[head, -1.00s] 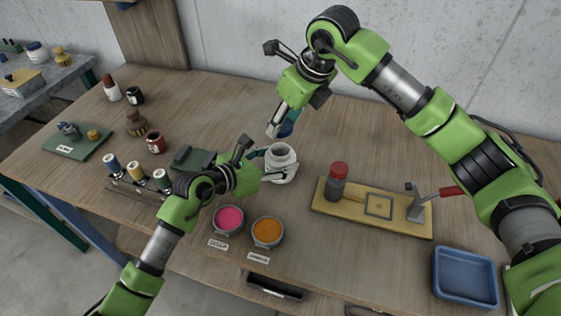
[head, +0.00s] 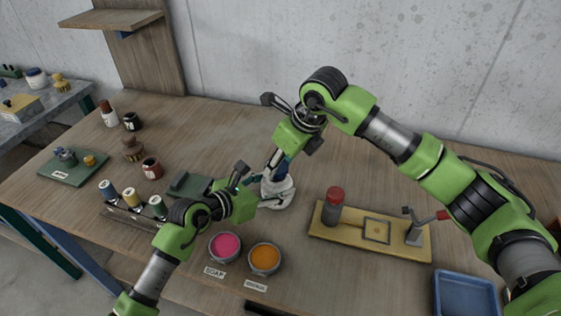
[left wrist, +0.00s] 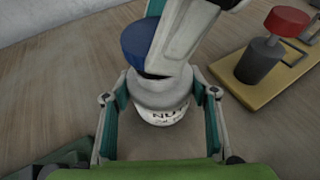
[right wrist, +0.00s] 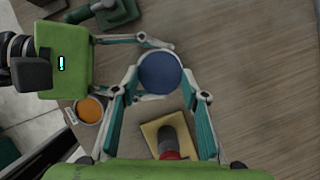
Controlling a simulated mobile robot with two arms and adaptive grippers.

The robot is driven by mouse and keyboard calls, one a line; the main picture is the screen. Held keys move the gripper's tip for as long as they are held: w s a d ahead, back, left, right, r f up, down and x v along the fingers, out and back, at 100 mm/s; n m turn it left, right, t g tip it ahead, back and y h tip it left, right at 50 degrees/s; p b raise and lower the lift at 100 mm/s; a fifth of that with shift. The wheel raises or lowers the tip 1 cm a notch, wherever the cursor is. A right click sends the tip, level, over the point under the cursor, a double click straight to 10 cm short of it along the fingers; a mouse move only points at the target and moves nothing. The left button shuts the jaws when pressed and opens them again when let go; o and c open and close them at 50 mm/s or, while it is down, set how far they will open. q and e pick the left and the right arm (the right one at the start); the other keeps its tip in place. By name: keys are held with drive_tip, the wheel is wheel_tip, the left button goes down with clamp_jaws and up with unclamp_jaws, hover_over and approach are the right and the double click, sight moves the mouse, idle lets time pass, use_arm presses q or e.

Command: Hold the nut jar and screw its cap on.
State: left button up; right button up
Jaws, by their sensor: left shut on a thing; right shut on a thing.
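The white nut jar (head: 279,192) stands on the wooden table in front of my left gripper (head: 264,192). That gripper is shut around its sides; the label shows in the left wrist view (left wrist: 162,114). My right gripper (head: 276,166) reaches down from above and is shut on the blue cap (head: 283,167). The cap is just above the jar's mouth and covers much of it; in the left wrist view (left wrist: 138,42) it sits toward the left of the neck. I cannot tell if cap and jar touch. In the right wrist view the cap (right wrist: 160,72) hides the jar.
Pink (head: 225,246) and orange (head: 265,258) pots stand in front. Thread spools (head: 131,197) are at the left. The table behind is clear.

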sight(277, 187)
drive_tip(key=shift+f, duration=0.8)
drive_tip(key=shift+f, duration=0.5)
drive_tip(key=m, duration=0.2)
drive_tip(key=m+t+h, duration=0.1)
drive_tip(key=m+h, duration=0.1)
drive_tip(key=m, duration=0.1)
drive_tip(key=shift+s+a+m, duration=0.2)
drive_tip(key=shift+a+m, duration=0.1)
drive_tip(key=shift+a, duration=0.05)
drive_tip(key=m+h, duration=0.1)
drive_tip(key=m, duration=0.3)
drive_tip(key=shift+a+t, duration=0.15)
drive_tip(key=shift+t, duration=0.15)
drive_tip(key=o, duration=0.7)
